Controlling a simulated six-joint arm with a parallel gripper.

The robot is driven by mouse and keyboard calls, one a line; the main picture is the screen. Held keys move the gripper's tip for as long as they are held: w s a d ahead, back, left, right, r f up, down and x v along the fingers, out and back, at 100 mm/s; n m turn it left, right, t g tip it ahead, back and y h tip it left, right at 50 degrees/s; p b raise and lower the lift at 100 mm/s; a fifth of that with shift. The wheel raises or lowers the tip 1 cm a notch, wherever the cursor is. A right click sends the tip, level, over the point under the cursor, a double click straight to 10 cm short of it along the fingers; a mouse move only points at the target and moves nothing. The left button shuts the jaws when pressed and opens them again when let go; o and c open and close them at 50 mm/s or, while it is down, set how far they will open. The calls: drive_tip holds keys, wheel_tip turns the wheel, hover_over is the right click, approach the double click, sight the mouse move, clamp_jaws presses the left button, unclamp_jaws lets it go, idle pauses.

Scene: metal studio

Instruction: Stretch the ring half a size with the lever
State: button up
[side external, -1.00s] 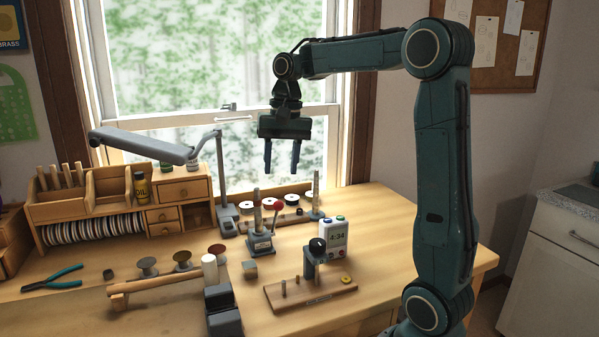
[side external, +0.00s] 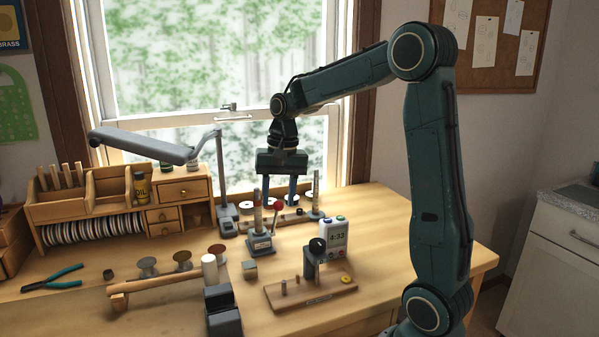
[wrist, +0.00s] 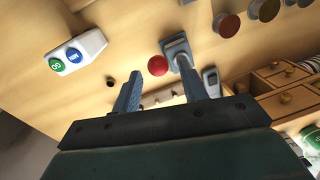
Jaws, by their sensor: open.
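The ring stretcher (side external: 261,242) stands on the bench as a small grey-blue base with an upright post. Its lever ends in a red ball knob (side external: 278,202), also seen in the wrist view (wrist: 157,65). My gripper (side external: 279,199) is open and empty, pointing down near knob height. In the wrist view the knob appears between my two fingertips (wrist: 159,70), with a gap on both sides; depth is hard to judge. The ring on the post is too small to make out clearly.
A wooden stand with a dark-topped post (side external: 312,262) is in front. A tapered stick (side external: 316,195) and white rolls are behind. A lamp (side external: 143,145) and drawer rack (side external: 178,189) are left. The right bench is clear.

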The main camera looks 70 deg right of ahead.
sight(277, 214)
drive_tip(key=shift+w+a+f, duration=0.1)
drive_tip(key=shift+w+f, duration=0.05)
drive_tip(key=shift+f, duration=1.35)
drive_tip(key=shift+w+a+f, duration=0.1)
drive_tip(key=shift+f, duration=1.35)
clamp_jaws()
